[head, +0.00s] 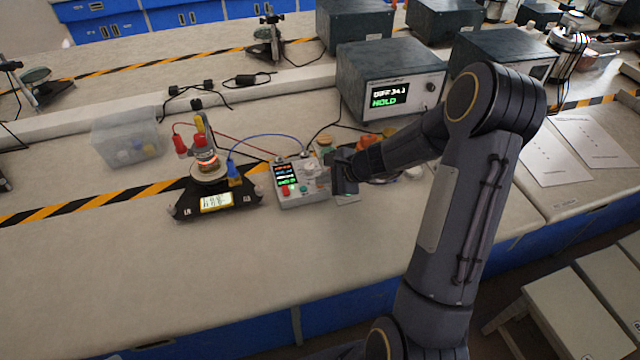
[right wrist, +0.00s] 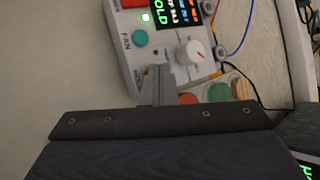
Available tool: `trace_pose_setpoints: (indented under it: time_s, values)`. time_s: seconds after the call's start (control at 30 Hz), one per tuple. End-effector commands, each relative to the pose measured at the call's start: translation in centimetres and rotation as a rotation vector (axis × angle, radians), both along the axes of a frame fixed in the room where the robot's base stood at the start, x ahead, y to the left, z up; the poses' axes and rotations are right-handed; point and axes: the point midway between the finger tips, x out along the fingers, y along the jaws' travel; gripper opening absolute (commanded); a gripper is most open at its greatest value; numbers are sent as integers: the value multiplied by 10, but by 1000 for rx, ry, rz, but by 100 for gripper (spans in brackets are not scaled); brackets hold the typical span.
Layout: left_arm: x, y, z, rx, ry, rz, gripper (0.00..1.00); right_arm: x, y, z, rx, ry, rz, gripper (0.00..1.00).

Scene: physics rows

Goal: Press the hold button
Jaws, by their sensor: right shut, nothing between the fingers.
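The control box (head: 312,196) is a small grey unit on the bench with a lit display (head: 288,171), a red button (head: 285,190) and a teal button (head: 303,189). In the right wrist view the teal button (right wrist: 140,37) has a "FAN" label beside it, and a white knob (right wrist: 190,52) is to its right. The red button's label cannot be read. Green "HOLD" text shows on the box display (right wrist: 180,12). My left gripper is out of view.
A black-based stand (head: 238,197) with wired clips is left of the box. A bench instrument (head: 388,85) behind it also reads "HOLD". A clear bin (head: 127,138) is farther left. Small orange and green items lie beside the gripper. The bench front is clear.

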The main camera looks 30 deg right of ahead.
Motion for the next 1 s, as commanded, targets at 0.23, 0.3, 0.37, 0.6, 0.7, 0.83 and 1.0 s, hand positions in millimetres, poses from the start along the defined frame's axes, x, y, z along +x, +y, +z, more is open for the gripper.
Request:
trace_pose_setpoints:
  time_s: [0.23,0.3,0.37,0.6,0.7,0.83,1.0]
  values:
    - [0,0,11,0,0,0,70,0,0,14,0,0,0,0]
    - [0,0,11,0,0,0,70,0,0,15,0,1,1,0]
    - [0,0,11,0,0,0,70,0,0,15,0,1,1,0]
    - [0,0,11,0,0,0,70,0,0,15,0,0,0,0]
    - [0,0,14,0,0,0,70,0,0,19,-1,0,1,0]
    - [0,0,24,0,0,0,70,0,0,31,-1,0,1,0]
    - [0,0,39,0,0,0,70,0,0,48,0,0,0,0]
